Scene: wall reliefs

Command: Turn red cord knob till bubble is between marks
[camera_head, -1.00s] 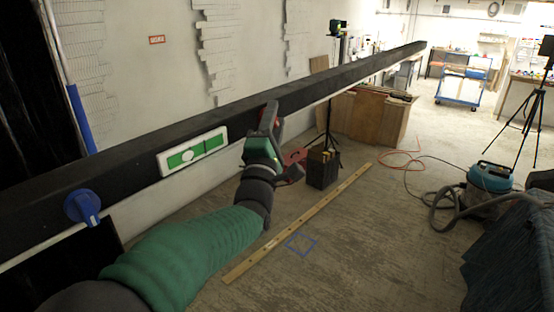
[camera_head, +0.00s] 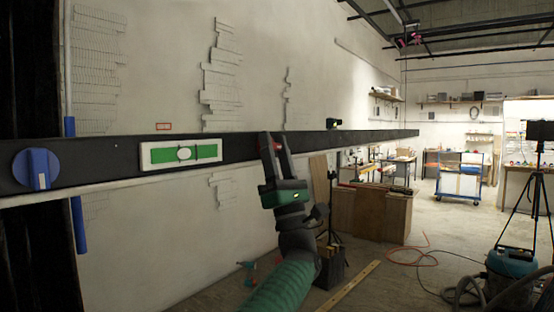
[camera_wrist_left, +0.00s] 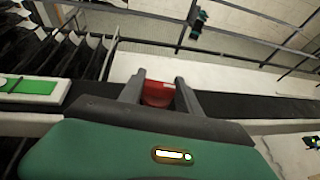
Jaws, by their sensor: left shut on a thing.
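A long dark beam (camera_head: 330,143) runs along the wall. The level's end also shows in the left wrist view (camera_wrist_left: 30,87). My left gripper (camera_head: 272,146) is at the beam, right of the level. In the left wrist view its fingers are shut on a red knob (camera_wrist_left: 157,94), which is mostly hidden in the head view. My right gripper is out of view.
A blue knob (camera_head: 37,168) is on the beam's left end. Brick-like reliefs (camera_head: 222,85) are on the wall. Wooden boxes (camera_head: 378,212), a tripod (camera_head: 538,160) and a vacuum cleaner (camera_head: 510,268) stand to the right. The floor between has some free room.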

